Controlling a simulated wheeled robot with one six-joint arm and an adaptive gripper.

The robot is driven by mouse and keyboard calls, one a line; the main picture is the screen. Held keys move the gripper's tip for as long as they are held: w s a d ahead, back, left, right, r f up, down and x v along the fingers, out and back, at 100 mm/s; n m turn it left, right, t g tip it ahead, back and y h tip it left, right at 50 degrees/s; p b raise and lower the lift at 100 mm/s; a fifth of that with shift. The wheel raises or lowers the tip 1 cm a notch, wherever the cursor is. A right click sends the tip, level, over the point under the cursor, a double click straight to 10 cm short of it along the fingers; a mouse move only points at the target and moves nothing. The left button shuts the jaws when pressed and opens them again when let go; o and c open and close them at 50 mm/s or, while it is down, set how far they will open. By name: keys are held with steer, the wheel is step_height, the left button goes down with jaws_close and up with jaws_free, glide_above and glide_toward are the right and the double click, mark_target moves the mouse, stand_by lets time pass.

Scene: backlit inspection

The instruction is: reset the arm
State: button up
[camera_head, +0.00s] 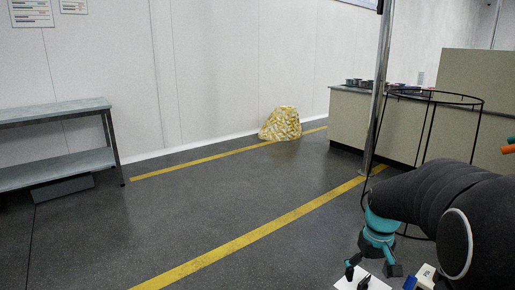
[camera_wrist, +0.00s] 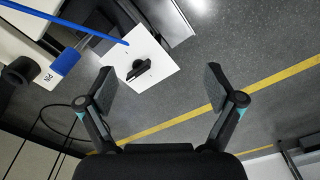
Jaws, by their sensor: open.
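My gripper (camera_head: 372,271) shows at the lower right of the head view, at the end of my dark, bent arm, pointing down. In the wrist view my gripper (camera_wrist: 160,80) has its two dark fingers spread wide, with nothing held between them. A white plate (camera_wrist: 160,79) with a small black piece (camera_wrist: 140,68) on it lies beyond the fingertips. The plate also shows at the bottom edge of the head view, partly cut off.
A grey two-tier bench (camera_head: 60,110) stands at the left wall. A yellow-and-white patterned sack (camera_head: 281,124) sits by the wall. A counter (camera_head: 350,125), a metal pole (camera_head: 378,90) and a black wire frame (camera_head: 425,125) stand at the right. The middle floor is clear.

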steer(key=s+a+r+t, duration=0.2)
steer(key=s+a+r, duration=0.2)
steer(key=s, duration=0.5)
steer(key=s+a+r+t, duration=0.3)
steer(key=s+a+r, duration=0.1)
steer(key=s+a, duration=0.4)
steer(key=shift+s+r+m, duration=0.2)
steer(key=shift+s+m, duration=0.1)
steer(key=shift+s, duration=0.9)
steer(key=shift+a+r, duration=0.1)
steer(key=shift+r, duration=0.1)
steer(key=shift+c, duration=0.3)
